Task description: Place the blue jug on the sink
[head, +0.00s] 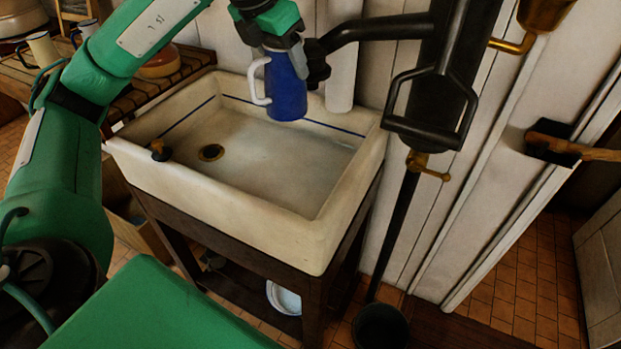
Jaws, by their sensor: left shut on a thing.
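The blue jug (286,88) with a white handle hangs upright in the air over the back part of the sink. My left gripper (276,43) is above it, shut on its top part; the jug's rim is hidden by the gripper. The sink (217,187) is a white rectangular basin with a blue line inside its rim, a brass drain and a dark plug on its left rim. Its basin is otherwise empty. My right gripper does not show.
A black hand pump (433,80) stands right of the sink, its arm and knob reaching close to the jug. A wooden slatted drainboard (140,92) with an orange-brown bowl (160,62) is at the left. A dark bucket (381,327) stands on the floor below the pump.

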